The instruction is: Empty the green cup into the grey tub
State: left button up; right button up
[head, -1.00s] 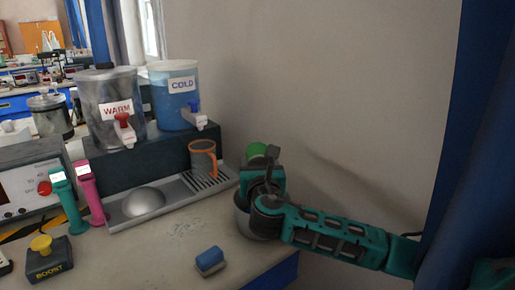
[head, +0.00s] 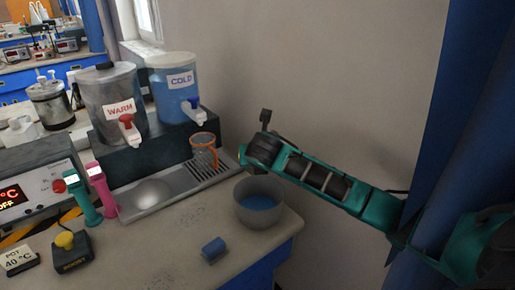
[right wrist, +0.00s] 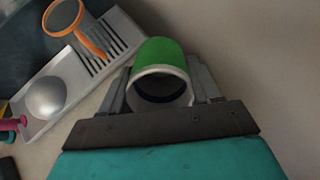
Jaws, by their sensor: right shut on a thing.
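The grey tub (head: 251,214) stands near the right corner of the bench with blue liquid in it. My right gripper (right wrist: 160,86) is shut on the green cup (right wrist: 158,52), with a finger on each side of it. In the right wrist view the cup's pale rim and dark inside face the camera; I see no liquid in it. In the head view my right arm is behind and above the tub, and it hides the cup. My left gripper is not in view.
A warm dispenser (head: 116,104) and a cold dispenser (head: 172,91) stand behind a metal drip tray (head: 128,212) holding an orange-handled mug (head: 203,150). A blue block (head: 213,250) lies before the tub. Pink and teal handled things (head: 103,190) stand at left. A blue curtain (head: 435,120) hangs at right.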

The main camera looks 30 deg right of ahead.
jog(key=shift+w+r+g+y, duration=0.15)
jog(key=shift+r+g+y, duration=0.15)
jog(key=shift+r+g, duration=0.25)
jog(key=r+g+y, duration=0.1)
jog(key=g, duration=0.1)
jog(key=shift+r+g, duration=0.35)
jog(key=shift+r+g+y, duration=0.8)
jog(key=shift+g, duration=0.3)
jog(key=shift+s+a+r+g+y, duration=0.1)
jog(key=shift+s+r+g+y, duration=0.25)
jog(key=shift+r+g, duration=0.3)
jog(key=shift+s+a+r+g+y, duration=0.1)
jog(key=shift+r+g+y, duration=0.35)
jog(key=shift+g, duration=0.4)
